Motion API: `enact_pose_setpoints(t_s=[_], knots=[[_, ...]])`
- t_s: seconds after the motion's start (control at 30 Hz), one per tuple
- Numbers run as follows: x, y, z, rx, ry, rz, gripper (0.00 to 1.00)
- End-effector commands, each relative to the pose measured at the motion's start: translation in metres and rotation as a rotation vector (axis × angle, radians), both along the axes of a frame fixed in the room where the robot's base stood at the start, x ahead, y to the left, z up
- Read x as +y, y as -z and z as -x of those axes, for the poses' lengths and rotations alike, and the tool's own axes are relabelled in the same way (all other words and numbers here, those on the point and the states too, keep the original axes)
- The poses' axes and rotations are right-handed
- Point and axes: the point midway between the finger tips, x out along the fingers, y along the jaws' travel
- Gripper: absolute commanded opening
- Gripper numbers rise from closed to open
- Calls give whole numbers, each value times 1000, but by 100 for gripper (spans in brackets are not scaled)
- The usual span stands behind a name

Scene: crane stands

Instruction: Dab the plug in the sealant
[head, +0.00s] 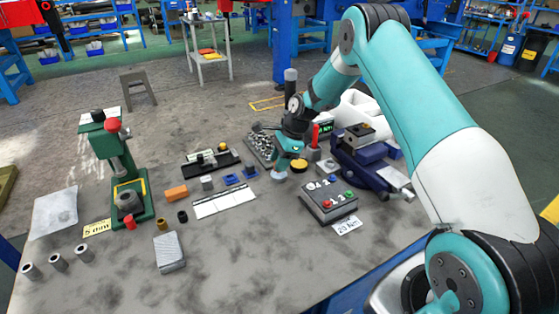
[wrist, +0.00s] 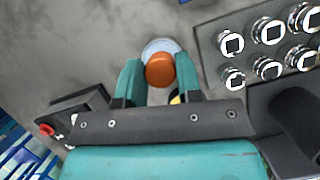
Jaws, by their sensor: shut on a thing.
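My gripper (head: 284,165) is low over the back middle of the bench in the head view. In the wrist view its two teal fingers (wrist: 158,80) are shut on an orange-brown round plug (wrist: 159,70). A pale, whitish round dish (wrist: 161,46), which looks like the sealant, lies just beyond and partly behind the plug. In the head view the pale dish (head: 279,175) shows right under my fingertips, and the plug is not clear there. I cannot tell whether the plug touches the sealant.
A tray of shiny fittings (wrist: 268,32) is right of my gripper in the wrist view. A yellow-topped round pot (head: 299,165), a grey button box (head: 328,200) and a blue vise (head: 362,165) stand to the right.

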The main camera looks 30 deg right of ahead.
Motion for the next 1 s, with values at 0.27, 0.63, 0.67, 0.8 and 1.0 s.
enact_pose_setpoints(t_s=[0.27,0.63,0.67,0.8,1.0], knots=[[0,4,0,-1,0,0,14],[0,8,0,-1,0,0,14],[0,8,0,-1,0,0,14],[0,8,0,-1,0,0,14],[0,8,0,0,0,0,14]])
